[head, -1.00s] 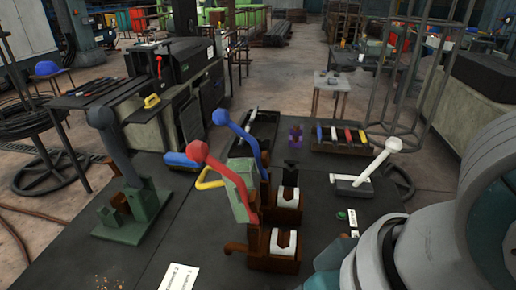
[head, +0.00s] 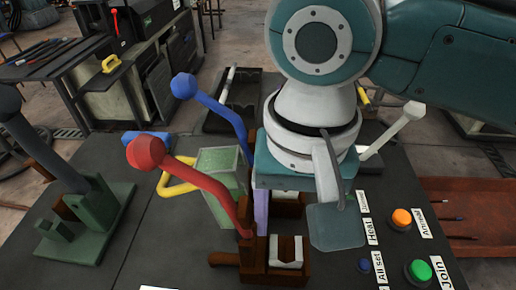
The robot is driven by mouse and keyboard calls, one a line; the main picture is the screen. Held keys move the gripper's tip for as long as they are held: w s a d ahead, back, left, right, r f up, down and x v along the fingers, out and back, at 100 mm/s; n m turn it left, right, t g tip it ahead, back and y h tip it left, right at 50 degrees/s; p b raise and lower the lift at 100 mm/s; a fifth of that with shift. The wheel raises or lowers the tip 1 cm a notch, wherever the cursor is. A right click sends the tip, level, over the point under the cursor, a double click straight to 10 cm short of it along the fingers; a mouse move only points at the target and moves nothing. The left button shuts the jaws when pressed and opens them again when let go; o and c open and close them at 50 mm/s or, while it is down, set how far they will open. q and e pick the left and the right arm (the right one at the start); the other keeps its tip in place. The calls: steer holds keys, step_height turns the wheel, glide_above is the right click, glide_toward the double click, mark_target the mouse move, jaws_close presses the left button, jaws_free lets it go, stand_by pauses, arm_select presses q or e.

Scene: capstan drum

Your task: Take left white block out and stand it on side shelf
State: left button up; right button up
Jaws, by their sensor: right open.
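The near white block (head: 286,252) is notched and sits in a brown holder (head: 255,272) at the front of the dark bench. A second white block (head: 285,197) is behind it, largely covered by my right gripper. I cannot tell which one the task calls left. My right gripper (head: 298,222) is open and points down above the holders, with a grey plate-like finger on its right side. I see nothing held in it. Whether it touches the far block is hidden. My left gripper is not in view. I cannot make out a side shelf for certain.
A red-knobbed lever (head: 146,153), a blue-knobbed lever (head: 184,87) and a yellow handle (head: 177,188) crowd the holders' left. A white lever (head: 413,111) stands at right. Orange (head: 402,217) and green (head: 419,270) buttons lie right.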

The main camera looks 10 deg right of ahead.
mark_target(285, 251)
step_height(285, 251, down, 6)
steer(key=shift+f+b, duration=0.25)
steer(key=shift+b, duration=0.55)
steer(key=shift+c, duration=0.3)
jaws_close()
